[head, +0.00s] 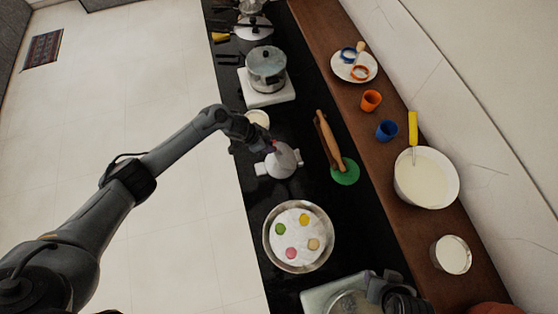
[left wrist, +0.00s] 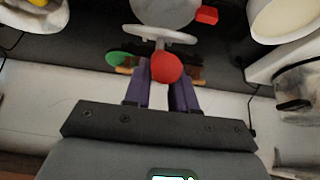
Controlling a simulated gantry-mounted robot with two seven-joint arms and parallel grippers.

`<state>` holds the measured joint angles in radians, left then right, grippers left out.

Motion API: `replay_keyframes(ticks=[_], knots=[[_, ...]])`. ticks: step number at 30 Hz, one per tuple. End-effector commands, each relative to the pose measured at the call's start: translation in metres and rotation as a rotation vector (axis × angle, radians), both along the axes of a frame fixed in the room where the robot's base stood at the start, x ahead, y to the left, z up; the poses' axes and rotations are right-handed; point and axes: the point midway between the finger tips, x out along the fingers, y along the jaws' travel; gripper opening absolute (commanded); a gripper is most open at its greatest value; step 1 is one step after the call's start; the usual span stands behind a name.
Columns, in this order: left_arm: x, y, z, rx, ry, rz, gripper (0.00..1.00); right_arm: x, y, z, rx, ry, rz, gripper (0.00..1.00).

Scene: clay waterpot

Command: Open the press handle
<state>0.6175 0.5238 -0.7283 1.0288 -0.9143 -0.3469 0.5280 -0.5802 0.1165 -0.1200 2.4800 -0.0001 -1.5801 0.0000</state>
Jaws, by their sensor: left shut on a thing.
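The press (head: 284,161) is a round silver-grey piece on the black counter. It has short tabs at its sides. In the left wrist view its round plate (left wrist: 165,10) is at the top edge, with a pale bar (left wrist: 160,34) below it. A red knob (left wrist: 166,67) sits between the two purple fingers of my left gripper (left wrist: 164,85). My left gripper is shut on this knob. In the head view the left gripper (head: 268,146) reaches over the press's upper left and partly hides it. My right gripper (head: 392,296) is partly visible at the bottom edge, and its fingers are unclear.
A rolling pin (head: 329,143) and a green disc (head: 345,172) lie right of the press. A steel bowl (head: 269,250) with coloured dough balls stands below it. A pot (head: 266,70) on a white stove is above. Cups and a white bowl (head: 426,178) stand on the wooden ledge.

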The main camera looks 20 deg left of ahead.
Motion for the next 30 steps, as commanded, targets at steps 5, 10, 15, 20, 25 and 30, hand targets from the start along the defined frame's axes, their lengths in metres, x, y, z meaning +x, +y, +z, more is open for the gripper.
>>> replay_keyframes(ticks=[5,10,15,20,25,30], knots=[[0.001,-0.001,0.001,-0.002,-0.002,-0.001,0.14,0.000,0.001,0.000,0.002,0.000,-0.002,0.43],[0.004,-0.004,0.004,-0.003,-0.003,-0.001,0.14,0.000,0.000,0.001,0.002,0.000,-0.002,0.43],[0.010,-0.011,0.010,-0.004,-0.003,0.000,0.14,0.000,0.000,0.002,0.001,0.000,-0.001,0.43],[0.015,-0.019,0.015,-0.003,-0.003,0.000,0.14,0.000,-0.001,0.003,-0.004,-0.001,0.002,0.43],[0.020,-0.024,0.019,-0.002,-0.002,0.000,0.14,0.000,-0.002,0.004,-0.008,0.000,0.006,0.43],[0.020,-0.025,0.020,-0.002,-0.002,0.000,0.14,0.000,-0.002,0.004,-0.008,0.000,0.006,0.43]])
